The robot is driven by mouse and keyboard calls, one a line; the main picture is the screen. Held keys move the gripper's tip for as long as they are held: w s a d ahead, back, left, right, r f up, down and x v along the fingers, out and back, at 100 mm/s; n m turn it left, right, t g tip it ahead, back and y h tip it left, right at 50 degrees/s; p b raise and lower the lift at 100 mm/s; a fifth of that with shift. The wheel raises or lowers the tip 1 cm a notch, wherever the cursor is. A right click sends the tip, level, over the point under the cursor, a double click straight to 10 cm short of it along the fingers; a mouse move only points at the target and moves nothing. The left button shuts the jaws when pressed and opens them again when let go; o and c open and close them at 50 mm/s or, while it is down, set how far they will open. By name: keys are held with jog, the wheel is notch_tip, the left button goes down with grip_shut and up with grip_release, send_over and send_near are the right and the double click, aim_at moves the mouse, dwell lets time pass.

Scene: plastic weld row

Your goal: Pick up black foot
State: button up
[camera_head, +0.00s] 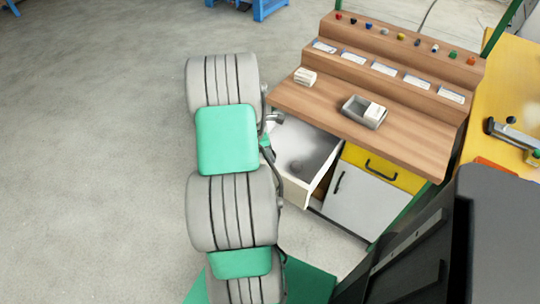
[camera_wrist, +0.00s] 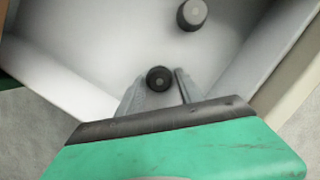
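A small round black foot (camera_wrist: 159,79) with a grey centre lies in the open white drawer, in the wrist view. It appears between the two fingertips of my gripper (camera_wrist: 159,73), with a gap to the right finger; I cannot tell whether it touches the left one. The fingers are apart. A second round foot (camera_wrist: 192,14), dark-sided with a grey face, lies farther off in the drawer. In the head view one dim round foot (camera_head: 296,167) shows in the drawer. My arm hides the gripper and the drawer's left part there.
The drawer (camera_head: 322,150) is pulled out below a wooden workbench (camera_head: 310,101), and its walls rise around the gripper. A grey tray (camera_head: 357,117) and a small white block (camera_head: 305,77) sit on the bench. Small coloured parts line the upper step. Open floor lies left.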

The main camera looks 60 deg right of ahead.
grip_shut()
jog(key=shift+r, duration=0.1)
